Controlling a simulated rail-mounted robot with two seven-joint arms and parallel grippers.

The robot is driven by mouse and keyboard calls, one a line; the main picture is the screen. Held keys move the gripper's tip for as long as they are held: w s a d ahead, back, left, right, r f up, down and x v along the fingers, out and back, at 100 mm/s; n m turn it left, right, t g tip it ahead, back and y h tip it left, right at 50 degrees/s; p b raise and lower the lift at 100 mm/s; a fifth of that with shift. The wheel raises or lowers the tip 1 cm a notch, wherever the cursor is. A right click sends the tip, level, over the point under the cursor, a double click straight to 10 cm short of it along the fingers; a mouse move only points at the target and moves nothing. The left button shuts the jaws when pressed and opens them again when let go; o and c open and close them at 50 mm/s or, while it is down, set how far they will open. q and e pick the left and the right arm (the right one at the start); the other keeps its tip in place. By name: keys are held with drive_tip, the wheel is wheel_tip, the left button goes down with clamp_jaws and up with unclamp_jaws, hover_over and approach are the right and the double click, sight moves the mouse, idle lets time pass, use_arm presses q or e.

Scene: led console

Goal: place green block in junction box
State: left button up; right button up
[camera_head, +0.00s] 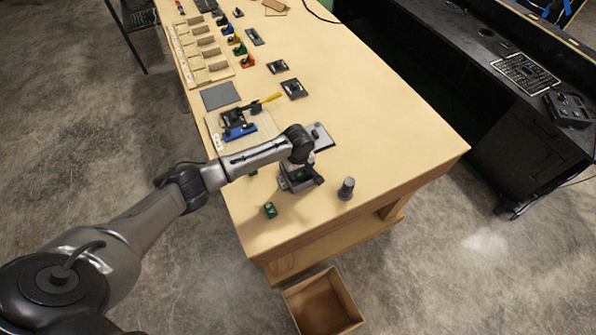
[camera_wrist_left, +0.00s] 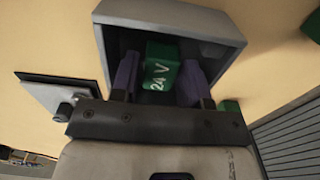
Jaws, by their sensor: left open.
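The green block (camera_wrist_left: 161,66), marked 24 V, is inside the grey junction box (camera_wrist_left: 165,17) in the left wrist view. My left gripper (camera_wrist_left: 159,64) is open, with one finger on each side of the block, reaching into the box. I cannot tell whether the fingers touch the block or whether it rests on the box floor. In the head view the junction box (camera_head: 297,186) stands near the table's front end, and my left gripper (camera_head: 303,168) is over it, hiding much of its inside. My right gripper is not in view.
Another green block (camera_head: 270,210) lies left of the box. A dark cylinder (camera_head: 346,188) stands to its right. A grey plate (camera_head: 319,136) lies behind. An open bin (camera_head: 322,304) sits on the floor. The table's right side is clear.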

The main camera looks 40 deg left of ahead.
use_arm(q)
wheel_tip(320, 180, up, 12)
drive_tip(key=s+d+f+m, duration=0.2)
drive_tip(key=s+d, duration=0.1)
drive_tip(key=s+d+f+m, duration=0.2)
drive_tip(key=s+d+f, duration=0.1)
drive_tip(key=s+d+f+m, duration=0.2)
drive_tip(key=s+d, duration=0.1)
drive_tip(key=shift+s+d+f+t+h, duration=0.1)
drive_tip(key=shift+d+f+t+h, duration=0.2)
drive_tip(key=shift+t+h, duration=0.1)
drive_tip(key=s+d+f+m, duration=0.2)
drive_tip(key=s+d+m, duration=0.2)
drive_tip(key=s, duration=0.4)
drive_tip(key=s+r+m+t, duration=0.1)
drive_tip(key=s+r+m, duration=0.1)
drive_tip(key=s, duration=0.5)
drive_tip(key=s+a+r+m+t, duration=0.1)
drive_tip(key=s+r+m, duration=0.1)
drive_tip(key=s, duration=0.6)
drive_tip(key=shift+s+a+r+m+t+y, duration=0.15)
drive_tip(key=shift+s+a+m+t+y, duration=0.2)
drive_tip(key=shift+m, duration=0.35)
